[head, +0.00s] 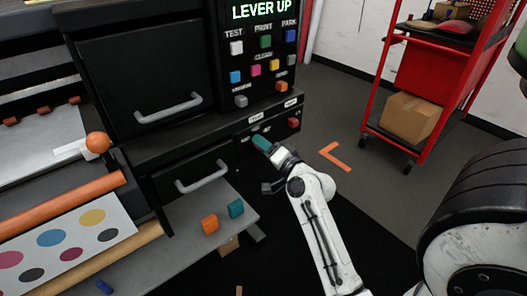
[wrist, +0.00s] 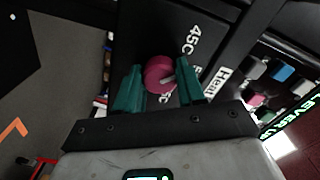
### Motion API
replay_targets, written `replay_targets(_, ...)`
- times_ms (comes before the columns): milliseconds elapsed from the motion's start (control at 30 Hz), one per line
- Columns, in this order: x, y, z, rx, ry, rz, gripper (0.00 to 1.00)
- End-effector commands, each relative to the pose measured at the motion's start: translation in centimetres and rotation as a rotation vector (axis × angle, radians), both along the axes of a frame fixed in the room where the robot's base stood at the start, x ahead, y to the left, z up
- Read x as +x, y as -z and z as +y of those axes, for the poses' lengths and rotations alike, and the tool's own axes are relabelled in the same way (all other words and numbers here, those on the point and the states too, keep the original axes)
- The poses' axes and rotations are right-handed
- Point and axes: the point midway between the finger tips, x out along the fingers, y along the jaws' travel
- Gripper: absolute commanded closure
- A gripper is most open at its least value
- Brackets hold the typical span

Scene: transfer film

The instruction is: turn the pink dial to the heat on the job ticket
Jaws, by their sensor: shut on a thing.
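The pink dial (wrist: 157,73) sits on a black panel in the wrist view, with a pale mark on its face. My gripper (wrist: 160,76) has teal fingers on both sides of the dial and is shut on it. White print reading "45C" is beside the dial, with more print partly cut off by a finger. A white "Heat" label (wrist: 217,80) is nearby. In the head view my gripper (head: 261,143) reaches the panel's lower front and hides the dial. I cannot make out a job ticket in either view.
Above is a button panel (head: 262,50) with a display reading "LEVER UP". A red button (head: 293,122) is right of my gripper. A drawer handle (head: 202,174) and orange (head: 210,224) and teal (head: 236,208) blocks are to the left. A red cart (head: 436,105) stands at right.

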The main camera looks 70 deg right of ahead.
Motion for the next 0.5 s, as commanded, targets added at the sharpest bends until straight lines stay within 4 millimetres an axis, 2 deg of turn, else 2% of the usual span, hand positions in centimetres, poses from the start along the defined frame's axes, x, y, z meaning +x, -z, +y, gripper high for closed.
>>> replay_targets(33,0.07,0.46,0.11,-0.030,-0.003,0.020,0.91)
replay_targets(500,0.00,0.34,0.05,-0.228,-0.003,0.145,0.91)
